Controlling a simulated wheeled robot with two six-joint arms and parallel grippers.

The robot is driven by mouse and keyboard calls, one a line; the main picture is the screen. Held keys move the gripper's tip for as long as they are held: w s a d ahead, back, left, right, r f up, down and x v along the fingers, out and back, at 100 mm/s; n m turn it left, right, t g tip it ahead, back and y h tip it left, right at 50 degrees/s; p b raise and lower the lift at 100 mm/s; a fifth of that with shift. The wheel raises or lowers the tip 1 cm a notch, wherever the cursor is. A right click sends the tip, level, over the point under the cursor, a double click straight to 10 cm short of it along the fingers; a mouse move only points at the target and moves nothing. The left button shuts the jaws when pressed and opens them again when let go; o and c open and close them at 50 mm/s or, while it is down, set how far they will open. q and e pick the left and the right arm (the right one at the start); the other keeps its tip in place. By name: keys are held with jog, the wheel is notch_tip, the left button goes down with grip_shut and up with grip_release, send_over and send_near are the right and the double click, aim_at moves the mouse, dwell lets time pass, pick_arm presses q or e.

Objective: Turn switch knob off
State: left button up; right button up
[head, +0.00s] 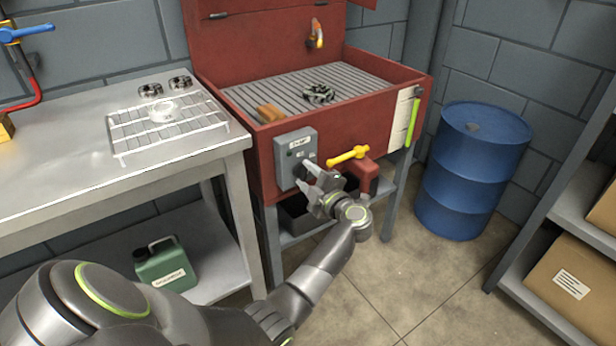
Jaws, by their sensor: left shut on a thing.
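A grey switch box (288,150) is fixed to the front of the red parts washer (382,126). It has a label, a green spot and a dark knob low on its face. My left gripper (304,172) reaches up to the lower right of the box and is shut on the switch knob. The fingers hide most of the knob, so its angle cannot be read. My right gripper is not in view.
A yellow valve handle (347,155) sits just right of my gripper. A steel table (70,187) with a wire rack stands left, with a green canister (166,265) below. A blue drum (471,170) and a shelf with boxes (572,284) stand right.

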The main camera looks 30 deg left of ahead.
pick_arm(q)
jog(key=shift+f+n+b, duration=0.15)
jog(key=shift+n+b, duration=0.15)
jog(key=shift+n, duration=1.9)
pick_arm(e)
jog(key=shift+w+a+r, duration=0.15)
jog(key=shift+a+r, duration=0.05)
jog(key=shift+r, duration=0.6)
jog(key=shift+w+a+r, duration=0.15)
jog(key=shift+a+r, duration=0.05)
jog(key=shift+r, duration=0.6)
pick_arm(q)
jog(key=o, duration=1)
